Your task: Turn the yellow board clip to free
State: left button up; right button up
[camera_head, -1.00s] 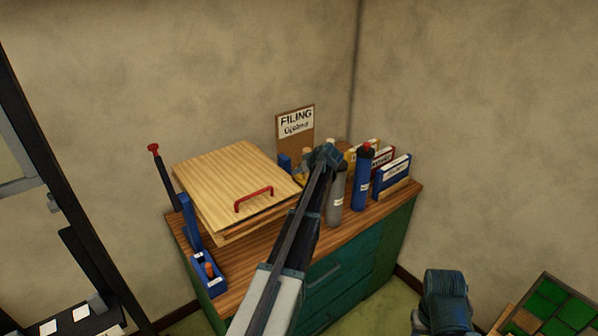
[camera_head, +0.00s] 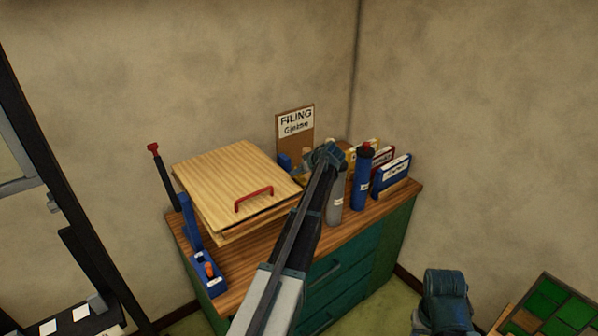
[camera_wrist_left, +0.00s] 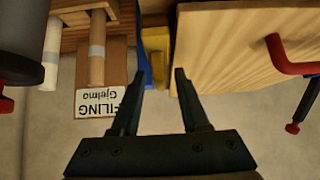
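The yellow board clip (camera_wrist_left: 157,66) shows in the left wrist view beside a blue upright part, next to the edge of the pale wooden board (camera_wrist_left: 225,45). In the head view the board (camera_head: 235,185) lies on the cabinet, and my gripper and arm largely hide the clip area. My left gripper (camera_head: 326,153) is above the back of the cabinet. In the left wrist view its two fingers (camera_wrist_left: 158,78) are apart, with the clip seen in the gap between the tips; contact cannot be told. A part of my right arm (camera_head: 445,300) is low at the right; its fingers are not visible.
The board has a red handle (camera_head: 253,199). A grey bottle (camera_head: 335,200), a blue bottle (camera_head: 362,178) and several binders (camera_head: 391,178) stand close to the right of my left gripper. A "FILING" sign (camera_head: 296,123) stands behind. A blue holder (camera_head: 208,275) sits at the front left.

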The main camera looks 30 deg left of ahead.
pick_arm(q)
jog(key=shift+r, duration=0.1)
jog(key=shift+s+d+r+p, duration=0.1)
jog(key=shift+d+r+p, duration=0.2)
jog(key=shift+p, duration=0.1)
jog(key=p+v, duration=0.8)
jog(key=v, duration=0.4)
jog(key=shift+d+r, duration=0.25)
jog(key=shift+s, duration=0.15)
jog(key=s+d+f+m+g+h+b, duration=0.2)
jog(key=s+d+f+m+h+b, duration=0.2)
jog(key=s+d+f+m+b, duration=0.4)
jog(key=s+d+f+m+g+h+b, duration=0.1)
jog(key=s+d+f+m+h+b, duration=0.2)
jog(key=s+d+f+m+b, duration=0.6)
jog(key=s+d+f+b, duration=0.1)
jog(key=s+d+f, duration=0.4)
jog(key=s+d, duration=0.3)
jog(key=s+d+f+b, duration=0.1)
jog(key=s+d+f, duration=0.4)
jog(key=s+d, duration=0.3)
jog(key=shift+s+d+g+h, duration=0.4)
jog(key=shift+s, duration=0.25)
